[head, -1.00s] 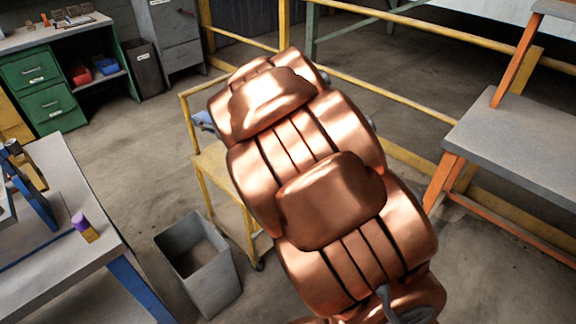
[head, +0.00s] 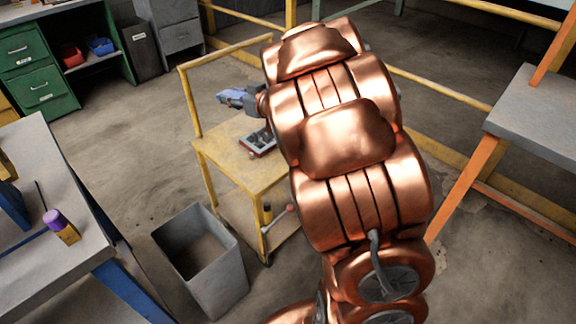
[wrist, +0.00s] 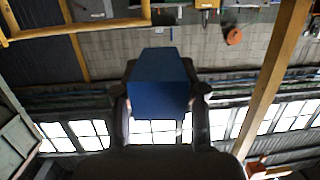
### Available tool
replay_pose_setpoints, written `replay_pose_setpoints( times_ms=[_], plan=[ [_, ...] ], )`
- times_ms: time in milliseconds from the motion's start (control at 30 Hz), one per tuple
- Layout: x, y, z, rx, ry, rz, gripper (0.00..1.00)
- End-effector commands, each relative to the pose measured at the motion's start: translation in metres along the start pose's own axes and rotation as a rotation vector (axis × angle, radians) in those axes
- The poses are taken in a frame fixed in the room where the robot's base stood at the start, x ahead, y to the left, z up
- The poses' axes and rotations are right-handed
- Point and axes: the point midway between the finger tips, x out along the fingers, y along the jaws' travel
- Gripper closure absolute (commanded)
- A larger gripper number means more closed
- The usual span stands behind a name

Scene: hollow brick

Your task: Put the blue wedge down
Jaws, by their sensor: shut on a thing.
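The blue wedge (wrist: 160,82) fills the middle of the wrist view, its flat dark-blue face towards the camera. My gripper (wrist: 161,100) is shut on it, with one finger on each side. In the head view the blue wedge (head: 230,97) shows small and partly hidden at the end of my gripper (head: 246,99), left of my copper arm. It is held in the air over the yellow cart (head: 222,147). My arm hides the right part of the cart top.
A grey bin (head: 200,262) stands in front of the cart. A workbench (head: 75,275) is at left, a grey orange-legged bench (head: 540,125) at right. The cart top's left part is clear.

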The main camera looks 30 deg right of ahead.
Motion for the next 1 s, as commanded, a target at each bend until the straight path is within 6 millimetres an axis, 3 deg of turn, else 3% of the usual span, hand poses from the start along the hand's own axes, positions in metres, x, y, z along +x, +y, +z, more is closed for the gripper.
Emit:
replay_pose_setpoints(
  times_ms=[33, 467, 1000],
  plan=[
    [-0.001, 0.012, 0.023, 0.003, 0.003, 0.006, 0.94],
    [-0.032, 0.086, 0.124, 0.008, 0.009, 0.017, 0.94],
    [-0.103, 0.169, 0.254, 0.001, 0.006, 0.053, 0.94]
  ],
)
